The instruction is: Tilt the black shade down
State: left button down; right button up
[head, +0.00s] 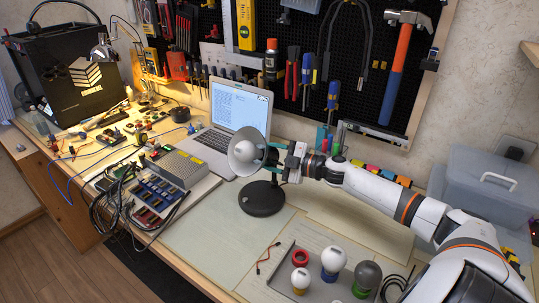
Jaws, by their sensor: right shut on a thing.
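The lamp's black shade (264,150) stands mid-bench on a round black base (262,199). The shade's pale inside, with a white bulb in it, faces left and somewhat toward me. My right gripper (280,158) comes in from the right and is shut on the back of the black shade. The gripper and the shade hide part of the lamp's stem. My left gripper is not in view.
An open laptop (238,107) stands behind the lamp at left. A grey tray (275,268) with bulbs lies in front. A grey box with boards and cables (180,168) is at left. A pegboard (345,85) with tools is behind. A clear bin (480,185) is at right.

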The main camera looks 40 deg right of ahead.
jog(key=o, duration=1.4)
jog(key=shift+s, duration=0.1)
jog(key=p+v, duration=0.1)
jog(key=v, duration=1.1)
